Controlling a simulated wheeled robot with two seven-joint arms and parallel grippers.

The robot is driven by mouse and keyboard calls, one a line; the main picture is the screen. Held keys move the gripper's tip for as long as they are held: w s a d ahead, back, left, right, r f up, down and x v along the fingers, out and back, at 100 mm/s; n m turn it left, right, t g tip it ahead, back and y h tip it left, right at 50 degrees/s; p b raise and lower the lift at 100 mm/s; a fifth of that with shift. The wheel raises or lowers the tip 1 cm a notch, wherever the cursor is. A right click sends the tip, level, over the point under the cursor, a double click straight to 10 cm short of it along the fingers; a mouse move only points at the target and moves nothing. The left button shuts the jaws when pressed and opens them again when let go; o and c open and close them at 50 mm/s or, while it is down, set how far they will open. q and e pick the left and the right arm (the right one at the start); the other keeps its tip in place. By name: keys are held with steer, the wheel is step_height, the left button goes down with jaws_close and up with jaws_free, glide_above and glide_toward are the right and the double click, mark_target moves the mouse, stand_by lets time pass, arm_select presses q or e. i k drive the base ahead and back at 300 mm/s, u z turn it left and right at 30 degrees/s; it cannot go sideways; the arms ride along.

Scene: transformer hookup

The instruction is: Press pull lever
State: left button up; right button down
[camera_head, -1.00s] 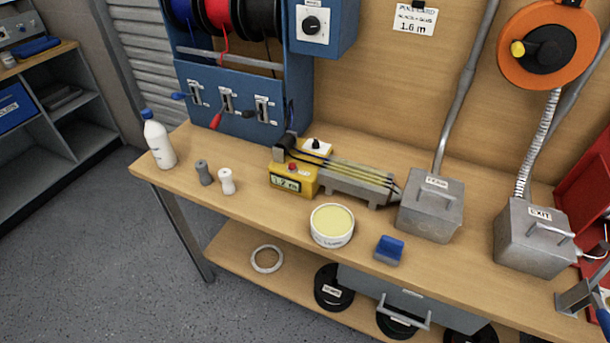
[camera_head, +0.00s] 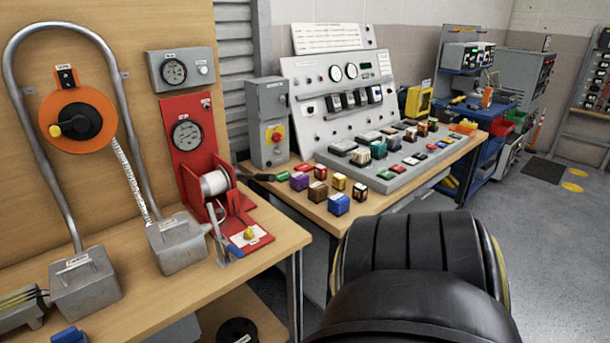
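No part is labelled legibly as the pull lever. A red stand (camera_head: 186,140) with a round gauge carries a white spool (camera_head: 215,182) at the back right of the wooden bench. A lever with a black grip (camera_head: 257,177) sticks out to the right of the spool. A small blue-handled lever (camera_head: 217,226) stands at the bench's front edge, beside a yellow knob (camera_head: 249,233) on a white plate. I cannot tell which lever is meant. Neither gripper is in view. A large black ribbed part, probably my own arm, fills the lower right and hides what is behind it.
Metal boxes labelled EXIT (camera_head: 176,243) and another (camera_head: 84,283) sit on the bench (camera_head: 130,320). An orange reel (camera_head: 78,120) hangs above. A second table holds a control panel (camera_head: 345,85) and several coloured blocks.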

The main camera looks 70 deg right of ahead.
mark_target(265, 177)
steer(key=k, duration=0.6)
steer(key=z, duration=0.7)
steer(key=i, duration=0.7)
steer(key=z, duration=0.55)
steer(key=i, duration=0.55)
steer(key=u, duration=0.1)
